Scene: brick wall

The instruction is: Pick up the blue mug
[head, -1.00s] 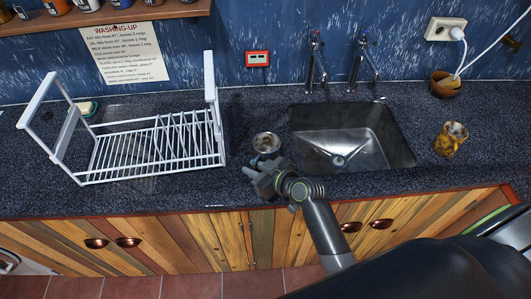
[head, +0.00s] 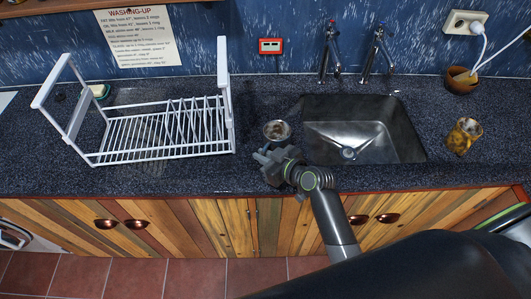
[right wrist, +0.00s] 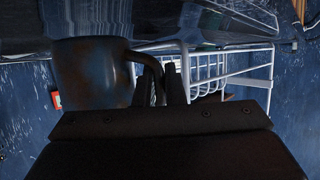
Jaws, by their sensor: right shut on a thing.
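The blue mug (head: 277,131) is seen from above in the head view, with a pale rim and a brown-stained inside. It is just left of the sink, beyond my right gripper (head: 262,157). In the right wrist view the mug (right wrist: 90,72) is dark blue with rusty stains, at the left. Its curved handle reaches between the fingers of my right gripper (right wrist: 168,85), which are shut on it. Whether the mug's base touches the counter is hard to tell. My left gripper is not in view.
A white dish rack (head: 160,136) stands left of the mug on the dark speckled counter (head: 210,178). The sink (head: 320,122) with two taps is close on the right. A yellowish mug (head: 463,136) and a brown bowl (head: 460,80) stand farther right.

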